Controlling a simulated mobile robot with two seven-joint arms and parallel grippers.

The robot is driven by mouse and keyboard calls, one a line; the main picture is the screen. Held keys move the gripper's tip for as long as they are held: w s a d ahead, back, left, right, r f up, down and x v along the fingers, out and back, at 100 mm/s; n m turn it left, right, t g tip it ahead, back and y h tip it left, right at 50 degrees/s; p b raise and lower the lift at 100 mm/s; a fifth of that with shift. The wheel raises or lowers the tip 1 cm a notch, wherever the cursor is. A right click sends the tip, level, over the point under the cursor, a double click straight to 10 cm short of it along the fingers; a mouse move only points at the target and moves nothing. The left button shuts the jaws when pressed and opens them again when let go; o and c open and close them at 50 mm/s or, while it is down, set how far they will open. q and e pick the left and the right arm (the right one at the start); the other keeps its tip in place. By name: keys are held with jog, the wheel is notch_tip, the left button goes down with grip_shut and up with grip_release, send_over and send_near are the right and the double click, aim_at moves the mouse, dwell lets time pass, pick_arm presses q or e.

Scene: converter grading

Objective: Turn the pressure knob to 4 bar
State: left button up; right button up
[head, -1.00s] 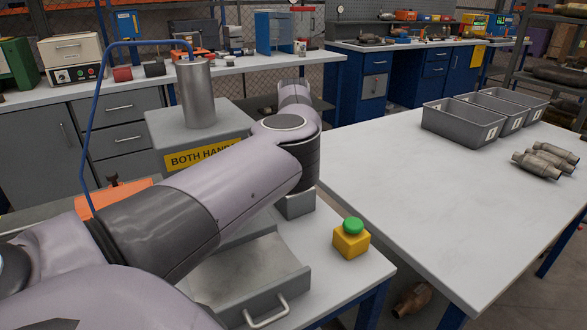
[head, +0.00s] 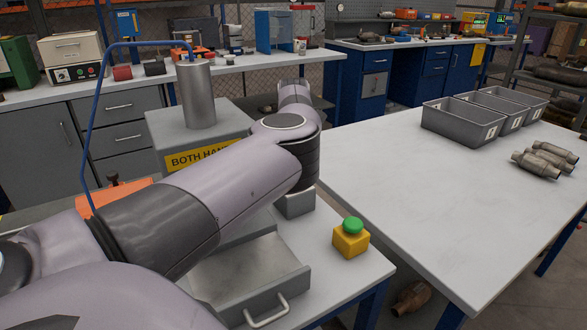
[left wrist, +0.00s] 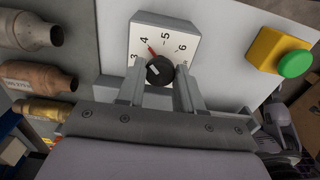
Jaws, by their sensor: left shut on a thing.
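In the left wrist view, a round black knob (left wrist: 160,70) sits on a white dial (left wrist: 176,33) with the numbers 3, 4, 5 and 6 showing. A red pointer (left wrist: 151,51) at the knob's edge points close to the 4. My left gripper (left wrist: 160,78) is shut on the knob, one finger on each side of it. In the head view my left arm hides the gripper, the knob and the dial face; a grey block (head: 296,203), probably the dial housing, shows below my wrist. My right gripper is in neither view.
A yellow box with a green button (head: 351,238) stands close to the right of the housing. A grey tray with a handle (head: 262,282) is in front. The right table (head: 420,200) holds grey bins (head: 463,122) and several metal converters (head: 545,160); its middle is clear.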

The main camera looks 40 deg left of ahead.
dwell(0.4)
pick_arm(q)
jog(key=o, duration=1)
jog(key=shift+o, duration=0.2)
jog(key=shift+r, duration=0.1)
jog(key=shift+r, duration=3.55)
